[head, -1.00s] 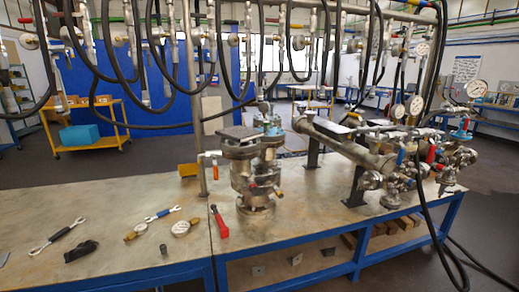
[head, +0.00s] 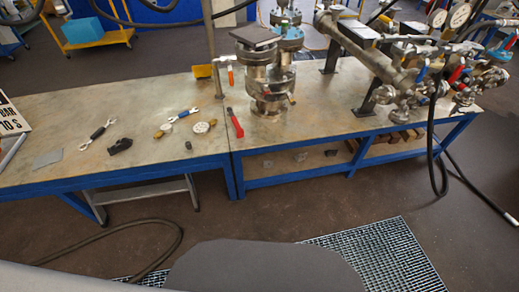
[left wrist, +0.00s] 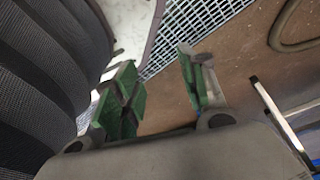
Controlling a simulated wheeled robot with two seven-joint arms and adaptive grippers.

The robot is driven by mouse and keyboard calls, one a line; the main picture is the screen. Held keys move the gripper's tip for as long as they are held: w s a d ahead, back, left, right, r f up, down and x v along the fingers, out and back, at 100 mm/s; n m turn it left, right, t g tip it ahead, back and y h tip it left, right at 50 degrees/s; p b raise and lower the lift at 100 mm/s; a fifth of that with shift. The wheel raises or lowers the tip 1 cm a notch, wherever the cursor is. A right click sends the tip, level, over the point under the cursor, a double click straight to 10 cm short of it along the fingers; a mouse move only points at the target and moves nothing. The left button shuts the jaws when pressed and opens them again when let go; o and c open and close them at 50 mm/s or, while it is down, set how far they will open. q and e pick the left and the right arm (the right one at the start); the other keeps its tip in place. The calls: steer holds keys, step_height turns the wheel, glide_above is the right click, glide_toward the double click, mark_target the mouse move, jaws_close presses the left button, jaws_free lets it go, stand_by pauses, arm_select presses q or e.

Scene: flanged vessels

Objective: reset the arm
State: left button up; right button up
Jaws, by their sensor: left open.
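My left gripper (left wrist: 160,92) shows in the left wrist view with its two green-padded fingers apart and nothing between them. It hangs over the brown floor and a metal grating, beside a dark ribbed surface at the left. Neither gripper shows in the head view. My right gripper is in no frame.
A metal-topped workbench (head: 110,100) with blue legs carries a flanged vessel (head: 268,80), a red-handled tool (head: 234,122), wrenches and gauges. A pipe assembly (head: 370,50) stands at the right. A hose (head: 165,225) lies on the floor near a grating (head: 385,255).

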arm_select(q)
steer(key=s+a+r+p, duration=0.2)
steer(key=s+p, duration=0.4)
steer(key=s+a+r+g+p, duration=0.1)
steer(key=s+a+r+p, duration=0.1)
steer(key=s+p, duration=0.4)
steer(key=shift+a+r+y+p, duration=0.3)
steer(key=shift+a+r+y, duration=0.1)
steer(key=shift+r, duration=0.35)
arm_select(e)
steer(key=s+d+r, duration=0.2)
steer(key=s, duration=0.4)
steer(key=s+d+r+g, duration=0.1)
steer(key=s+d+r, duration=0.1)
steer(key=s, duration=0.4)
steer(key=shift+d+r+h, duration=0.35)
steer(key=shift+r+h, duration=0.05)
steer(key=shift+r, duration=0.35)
